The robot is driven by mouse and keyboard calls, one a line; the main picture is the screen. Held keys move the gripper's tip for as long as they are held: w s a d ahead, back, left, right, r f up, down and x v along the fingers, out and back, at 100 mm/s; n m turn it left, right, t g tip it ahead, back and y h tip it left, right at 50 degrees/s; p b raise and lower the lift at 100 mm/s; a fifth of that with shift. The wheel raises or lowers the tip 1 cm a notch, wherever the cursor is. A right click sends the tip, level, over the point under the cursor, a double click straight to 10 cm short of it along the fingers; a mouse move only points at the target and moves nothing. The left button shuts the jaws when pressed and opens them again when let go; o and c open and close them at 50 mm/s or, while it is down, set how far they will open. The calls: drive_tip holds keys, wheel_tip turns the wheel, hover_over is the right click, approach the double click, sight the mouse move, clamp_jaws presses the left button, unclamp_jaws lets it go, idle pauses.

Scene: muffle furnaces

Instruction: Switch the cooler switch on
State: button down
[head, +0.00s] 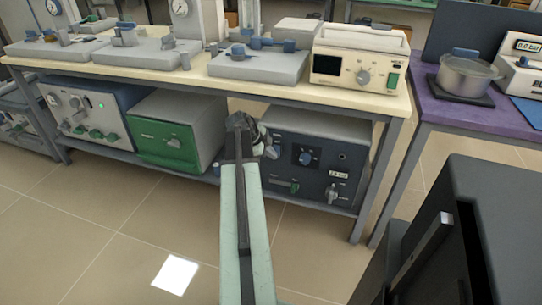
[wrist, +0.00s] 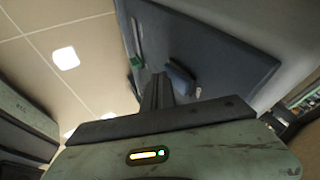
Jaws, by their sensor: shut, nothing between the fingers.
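A grey box with a dark blue front panel (head: 318,182) stands on the lower shelf of the bench. Its panel carries a blue knob (head: 305,158), a small green switch (head: 294,186) and a grey tap-like knob. No readable label tells me whether this box is the cooler. My gripper (head: 266,148) is in front of the box's upper left part, its fingers partly hidden by my arm. In the wrist view the shut, empty fingers (wrist: 157,88) point at the panel, with the green switch (wrist: 137,62) to their left and the blue knob (wrist: 182,78) to their right. I cannot tell whether they touch.
A cream device (head: 358,70) stands on the bench top (head: 200,75). A purple table (head: 440,105) is at right. Floor before the bench is clear.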

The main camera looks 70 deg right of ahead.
drive_tip(key=shift+d+f+h+b, duration=0.1)
drive_tip(key=shift+d+h+b, duration=0.15)
drive_tip(key=shift+b, duration=0.2)
drive_tip(key=shift+r+p, duration=0.85)
